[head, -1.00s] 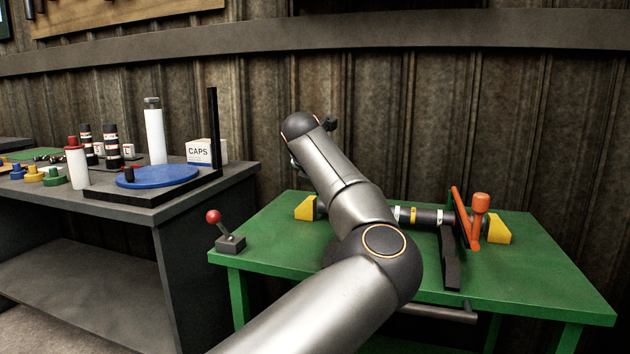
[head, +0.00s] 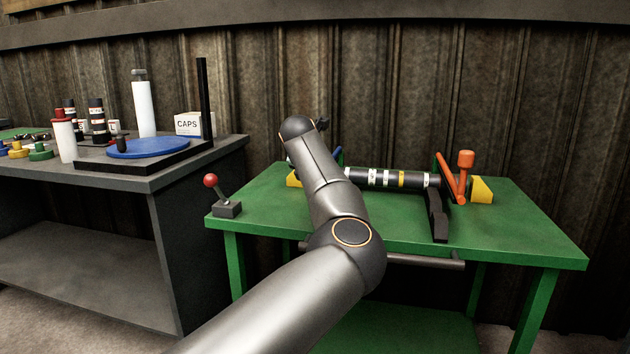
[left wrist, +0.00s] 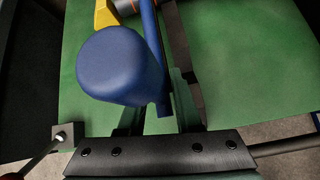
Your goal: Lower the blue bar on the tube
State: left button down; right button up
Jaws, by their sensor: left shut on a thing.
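The tube (head: 385,178), dark with white and yellow bands, lies level above the green table. The blue bar (head: 339,155) shows only as a small piece behind my left arm, near the tube's left end. In the left wrist view the blue bar (left wrist: 152,40) runs down between the fingers of my left gripper (left wrist: 160,98), which is shut on it. A large blue knob (left wrist: 118,68) beside the bar hides part of one finger. In the head view my arm and wrist hide the gripper. My right gripper is in neither view.
An orange bar with a knob (head: 465,160) stands tilted at the tube's right end by a yellow block (head: 482,189). A red-knobbed lever (head: 211,181) stands at the green table's left edge (head: 228,216). A grey bench is left.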

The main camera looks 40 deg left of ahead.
pick_arm(q)
jog(key=shift+s+a+f, duration=0.2)
jog(key=shift+s+a, duration=0.1)
jog(key=shift+s, duration=0.05)
jog(key=c, duration=0.8)
grip_release()
jog(key=shift+o, duration=0.2)
jog(key=shift+r, duration=0.1)
jog(key=shift+w+d+r, duration=0.1)
jog(key=shift+w+d, duration=0.05)
jog(key=shift+s+d+r, duration=0.2)
jog(key=shift+r, duration=0.15)
jog(key=p+v, duration=0.2)
jog(key=v, duration=0.9)
jog(key=shift+s, duration=0.3)
jog(key=shift+d, duration=0.1)
